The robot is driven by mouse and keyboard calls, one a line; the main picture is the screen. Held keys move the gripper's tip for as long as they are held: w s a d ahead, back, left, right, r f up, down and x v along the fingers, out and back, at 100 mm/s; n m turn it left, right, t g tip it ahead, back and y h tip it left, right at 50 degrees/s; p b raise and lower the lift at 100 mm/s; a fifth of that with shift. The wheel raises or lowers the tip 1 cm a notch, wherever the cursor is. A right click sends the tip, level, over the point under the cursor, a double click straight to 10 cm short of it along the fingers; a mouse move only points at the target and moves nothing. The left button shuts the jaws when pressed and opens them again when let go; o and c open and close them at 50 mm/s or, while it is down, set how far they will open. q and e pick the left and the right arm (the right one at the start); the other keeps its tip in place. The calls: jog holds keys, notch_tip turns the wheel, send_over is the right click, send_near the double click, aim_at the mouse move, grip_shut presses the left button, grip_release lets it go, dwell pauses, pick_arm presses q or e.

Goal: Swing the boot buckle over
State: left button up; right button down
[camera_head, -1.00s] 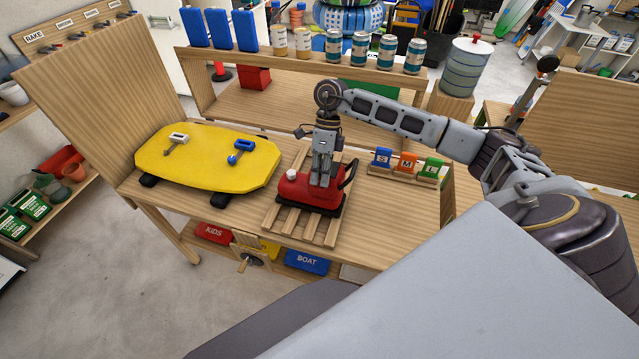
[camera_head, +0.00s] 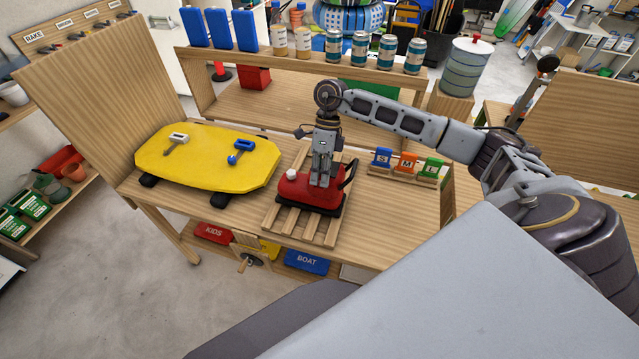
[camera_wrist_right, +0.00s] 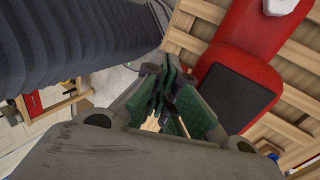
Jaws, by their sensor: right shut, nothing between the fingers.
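The red boot (camera_head: 296,188) has a dark sole and sits on a slatted wooden rack (camera_head: 283,221) on the bench. A small white part (camera_head: 292,174) shows at its left, and a dark bar (camera_head: 349,172) rises at its right. I cannot tell which part is the buckle. My right gripper (camera_head: 321,181) points down in front of the boot's middle and hides part of it. In the right wrist view its fingers (camera_wrist_right: 168,100) are together and empty, beside the red body (camera_wrist_right: 257,32) with its dark panel (camera_wrist_right: 238,87). Contact with the boot is unclear. My left gripper is not in view.
A yellow board (camera_head: 205,160) with a white and a blue binding lies left of the rack. Small S, M and L blocks (camera_head: 406,163) stand in a holder at the right. Cans (camera_head: 360,48) line the shelf behind. Bare bench (camera_head: 385,215) lies right of the rack.

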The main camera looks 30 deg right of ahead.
aim_at(319, 188)
jog(key=shift+b+x, duration=1.15)
jog(key=shift+x, duration=0.55)
dwell(0.6)
dwell(0.4)
jog(key=shift+p+v, duration=0.6)
jog(key=shift+v, duration=1.4)
jog(key=shift+d+r, duration=0.1)
jog(key=shift+r, duration=0.05)
jog(key=v, duration=1.1)
jog(key=shift+r, duration=0.35)
jog(key=shift+w+d+f, duration=0.1)
jog(key=shift+w, duration=0.05)
